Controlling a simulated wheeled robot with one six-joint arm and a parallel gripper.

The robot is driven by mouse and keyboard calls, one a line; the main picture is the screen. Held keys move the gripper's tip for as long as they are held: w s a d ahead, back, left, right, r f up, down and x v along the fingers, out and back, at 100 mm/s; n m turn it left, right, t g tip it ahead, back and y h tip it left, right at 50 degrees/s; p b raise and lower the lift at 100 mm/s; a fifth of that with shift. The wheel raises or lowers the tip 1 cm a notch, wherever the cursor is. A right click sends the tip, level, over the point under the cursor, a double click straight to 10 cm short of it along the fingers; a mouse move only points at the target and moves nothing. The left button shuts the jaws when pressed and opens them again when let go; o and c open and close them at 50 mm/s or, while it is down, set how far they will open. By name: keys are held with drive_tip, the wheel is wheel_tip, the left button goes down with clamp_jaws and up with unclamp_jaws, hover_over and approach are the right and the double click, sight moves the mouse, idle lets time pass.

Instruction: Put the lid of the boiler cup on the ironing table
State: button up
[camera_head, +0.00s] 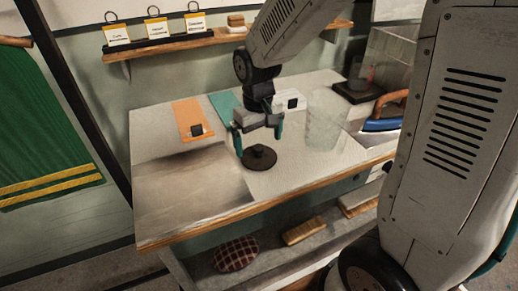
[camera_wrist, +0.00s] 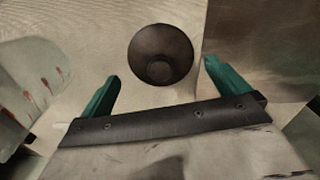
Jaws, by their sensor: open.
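A dark brown round lid (camera_head: 259,158) with a raised knob appears to lie on the pale top of the ironing table (camera_head: 310,165), near its middle. In the wrist view the lid (camera_wrist: 161,42) is just beyond the fingertips, between their lines. My gripper (camera_head: 258,141) is open and empty above the lid, with teal fingers pointing down on either side. In the wrist view my gripper (camera_wrist: 161,73) shows nothing between its fingers. A clear cup (camera_head: 325,128), possibly the boiler cup, stands right of the gripper. It looks open at the top.
A blue iron (camera_head: 380,125) with a wooden handle sits at the table's right. Orange (camera_head: 190,113) and teal cloths lie at the back with small dark and white blocks. A shelf (camera_head: 190,44) with tags hangs behind. A checked cushion (camera_head: 236,253) lies below. The front left is clear.

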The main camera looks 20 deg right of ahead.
sight(259, 149)
wheel_tip(259, 149, up, 8)
drive_tip(key=s+d+r+m, duration=0.1)
drive_tip(key=s+d+r, duration=0.1)
drive_tip(key=s, duration=0.9)
drive_tip(key=s+d+r+t, duration=0.1)
drive_tip(key=s+r, duration=0.2)
drive_tip(key=s, duration=0.8)
drive_tip(key=shift+d+r+m, duration=0.35)
drive_tip(key=shift+d+m, duration=0.05)
drive_tip(key=shift+d, duration=0.1)
